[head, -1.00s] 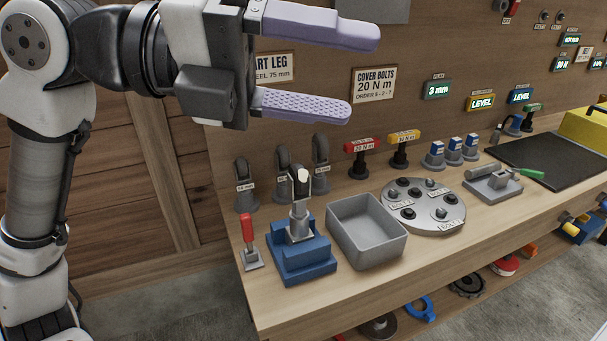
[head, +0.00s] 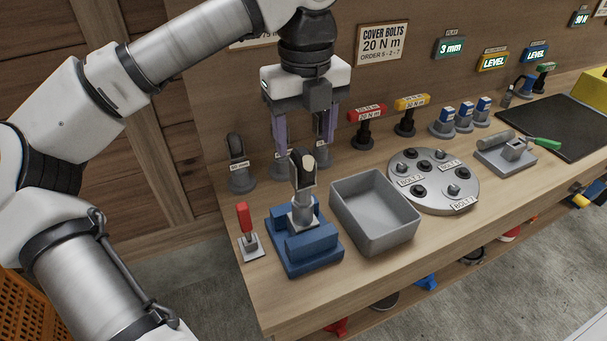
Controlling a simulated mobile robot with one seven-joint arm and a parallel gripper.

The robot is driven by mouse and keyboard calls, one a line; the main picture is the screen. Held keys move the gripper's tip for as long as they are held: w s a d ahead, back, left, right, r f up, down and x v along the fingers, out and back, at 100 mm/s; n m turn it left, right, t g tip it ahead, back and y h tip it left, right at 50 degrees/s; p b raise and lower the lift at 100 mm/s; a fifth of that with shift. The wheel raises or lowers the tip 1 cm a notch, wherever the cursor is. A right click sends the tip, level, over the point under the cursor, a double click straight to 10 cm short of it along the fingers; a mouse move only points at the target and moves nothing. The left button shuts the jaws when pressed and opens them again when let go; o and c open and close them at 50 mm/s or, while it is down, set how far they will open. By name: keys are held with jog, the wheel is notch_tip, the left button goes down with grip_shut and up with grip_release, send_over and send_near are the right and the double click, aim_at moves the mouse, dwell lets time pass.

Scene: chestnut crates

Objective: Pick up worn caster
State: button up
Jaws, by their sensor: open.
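A caster (head: 303,180), which I take to be the worn caster, stands upright in a blue vise (head: 305,251) near the bench's left end. It has a grey stem and fork with a dark and pale wheel on top. My gripper (head: 304,143) points down with its two purple fingers spread apart and nothing between them. In the picture the fingertips sit just above and to either side of the caster's wheel. They do not appear to touch it; the exact depth is hard to tell.
Other casters (head: 238,165) stand at the back, two partly hidden by my fingers. A red-handled tool (head: 243,217) is left of the vise, and an empty grey bin (head: 357,240) is close on its right. A round bolt plate (head: 465,187) lies beyond the bin.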

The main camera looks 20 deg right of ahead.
aim_at(303, 173)
notch_tip(303, 173, down, 3)
jog(key=shift+r, duration=0.1)
jog(key=shift+a+f+p, duration=0.15)
jog(key=shift+f+p, duration=0.45)
jog(key=shift+f, duration=0.75)
jog(key=shift+a+f+p, duration=0.1)
jog(key=shift+f+p, duration=0.45)
jog(key=shift+f, duration=0.75)
jog(key=c, duration=1.3)
jog(key=shift+o, duration=0.2)
jog(key=shift+r, duration=0.1)
notch_tip(303, 173, up, 10)
jog(key=shift+s+b, duration=0.1)
jog(key=shift+b, duration=1)
